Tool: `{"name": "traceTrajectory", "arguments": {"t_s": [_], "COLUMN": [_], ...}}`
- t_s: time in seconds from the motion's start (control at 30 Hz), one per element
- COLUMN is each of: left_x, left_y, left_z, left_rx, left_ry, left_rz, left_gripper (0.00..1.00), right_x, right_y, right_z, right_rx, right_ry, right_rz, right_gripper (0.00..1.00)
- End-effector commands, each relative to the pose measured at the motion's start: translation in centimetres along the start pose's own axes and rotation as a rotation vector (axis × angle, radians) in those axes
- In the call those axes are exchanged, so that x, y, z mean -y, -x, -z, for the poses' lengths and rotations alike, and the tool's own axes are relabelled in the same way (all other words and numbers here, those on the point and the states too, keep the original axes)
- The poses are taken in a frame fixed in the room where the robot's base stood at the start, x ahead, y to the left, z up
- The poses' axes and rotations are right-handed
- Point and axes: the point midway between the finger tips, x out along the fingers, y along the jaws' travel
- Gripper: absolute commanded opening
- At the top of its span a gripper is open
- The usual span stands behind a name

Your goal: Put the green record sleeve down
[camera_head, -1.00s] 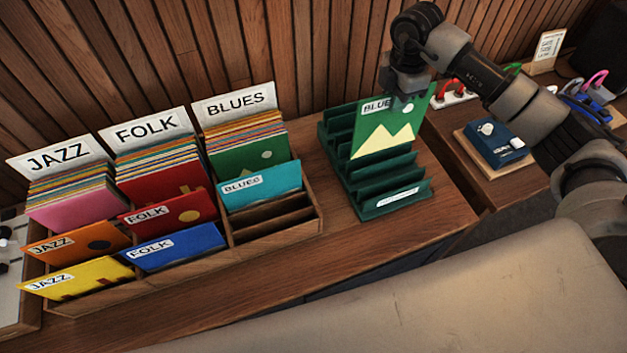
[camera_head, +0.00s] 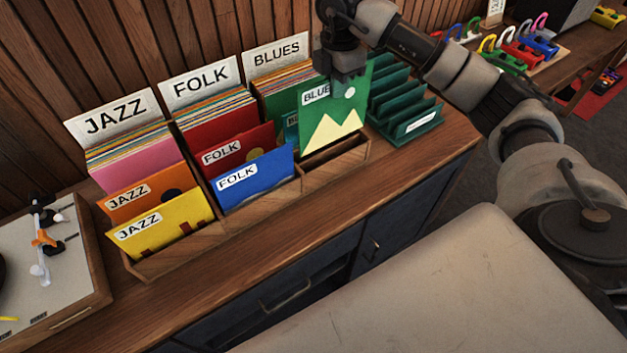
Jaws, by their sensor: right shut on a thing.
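The green record sleeve (camera_head: 338,118) has a "BLUES" label, pale yellow mountains and a small pale disc. My right gripper (camera_head: 345,80) is shut on its top edge and holds it upright, in front of the BLUES column of the wooden record bin (camera_head: 262,204). The sleeve hides most of the teal sleeve (camera_head: 291,130) and part of the records behind. Its lower edge is near the front slots of that column; I cannot tell whether it is inside a slot. My left gripper is not in view.
The dark green slotted rack (camera_head: 411,125) stands right of the bin and is empty where it shows. JAZZ and FOLK sleeves fill the columns to the left. A turntable (camera_head: 62,270) is at far left. Bare counter (camera_head: 262,252) runs along the bin's front.

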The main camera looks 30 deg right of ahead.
Motion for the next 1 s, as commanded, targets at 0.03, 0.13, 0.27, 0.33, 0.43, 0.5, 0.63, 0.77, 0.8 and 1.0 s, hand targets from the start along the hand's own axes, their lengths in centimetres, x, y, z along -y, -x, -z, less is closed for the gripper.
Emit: {"name": "traceTrajectory", "arguments": {"t_s": [0.03, 0.13, 0.27, 0.33, 0.43, 0.5, 0.63, 0.77, 0.8, 1.0], "left_x": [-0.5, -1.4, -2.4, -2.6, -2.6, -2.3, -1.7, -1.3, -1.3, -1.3], "left_y": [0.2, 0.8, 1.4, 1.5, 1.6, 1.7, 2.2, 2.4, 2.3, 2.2], "left_z": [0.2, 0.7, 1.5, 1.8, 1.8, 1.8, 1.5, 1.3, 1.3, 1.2], "left_rx": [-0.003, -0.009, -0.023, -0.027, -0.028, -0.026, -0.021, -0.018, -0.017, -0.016], "left_ry": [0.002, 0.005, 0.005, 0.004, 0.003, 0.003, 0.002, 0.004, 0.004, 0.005], "left_rz": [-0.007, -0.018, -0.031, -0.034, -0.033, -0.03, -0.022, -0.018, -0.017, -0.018], "left_gripper": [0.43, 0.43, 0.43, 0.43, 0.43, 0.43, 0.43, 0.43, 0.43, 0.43], "right_x": [0.1, 0.2, 0.1, 0.1, 0.0, 0.1, 0.1, 0.1, 0.0, 0.1], "right_y": [-0.6, -2.4, -4.7, -5.5, -6.1, -6.7, -8.6, -9.7, -9.8, -9.9], "right_z": [-0.1, -0.1, 0.0, 0.0, 0.0, 0.0, 0.1, 0.0, 0.0, 0.0], "right_rx": [0.001, 0.001, 0.001, 0.0, 0.0, 0.001, -0.001, 0.0, 0.0, 0.0], "right_ry": [-0.001, -0.001, -0.002, -0.001, 0.0, 0.0, 0.0, -0.001, 0.0, 0.0], "right_rz": [0.005, 0.008, 0.006, 0.004, 0.002, 0.004, 0.006, 0.002, 0.001, 0.001], "right_gripper": [0.0, 0.0, 0.0, 0.0, 0.0, 0.0, 0.0, 0.0, 0.0, 0.0]}}
